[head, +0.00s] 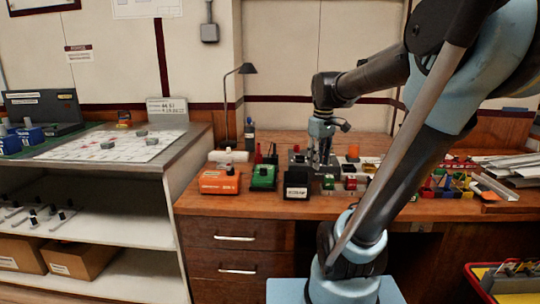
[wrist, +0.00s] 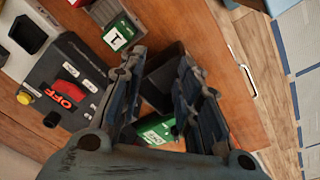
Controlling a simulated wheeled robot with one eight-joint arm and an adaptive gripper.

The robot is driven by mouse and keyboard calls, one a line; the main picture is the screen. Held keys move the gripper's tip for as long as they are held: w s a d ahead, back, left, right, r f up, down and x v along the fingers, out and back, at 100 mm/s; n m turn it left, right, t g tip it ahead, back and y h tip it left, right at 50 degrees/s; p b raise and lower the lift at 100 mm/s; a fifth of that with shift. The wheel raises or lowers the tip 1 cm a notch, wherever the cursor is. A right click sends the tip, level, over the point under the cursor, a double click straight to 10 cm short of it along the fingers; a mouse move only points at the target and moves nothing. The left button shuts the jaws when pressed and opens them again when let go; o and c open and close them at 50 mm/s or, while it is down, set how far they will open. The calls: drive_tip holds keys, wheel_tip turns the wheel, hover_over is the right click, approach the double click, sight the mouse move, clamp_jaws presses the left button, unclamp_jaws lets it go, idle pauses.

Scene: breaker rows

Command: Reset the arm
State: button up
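My arm reaches over the wooden desk, and my gripper (head: 318,166) hangs low above the small devices on it. In the wrist view my gripper (wrist: 160,68) has its two dark fingers spread apart. A dark box (wrist: 163,78) and a green block with a white label (wrist: 157,131) show in the gap between the fingers. I cannot tell whether the fingers touch either one; nothing looks clamped. In the head view a black box with a white label (head: 297,183) stands just in front of my gripper.
An orange device (head: 219,182) and a green device (head: 263,177) stand left of my gripper. A dark panel with a red OFF switch (wrist: 68,92) is beside the fingers. A desk lamp (head: 240,75) stands behind. Colored blocks and metal strips (head: 507,167) crowd the right.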

drive_tip(key=s+d+f+m+t, duration=0.1)
drive_tip(key=s+f+m, duration=0.6)
drive_tip(key=s+f, duration=0.8)
drive_tip(key=shift+s+d, duration=0.25)
drive_tip(key=shift+d, duration=0.3)
drive_tip(key=shift+f, duration=0.1)
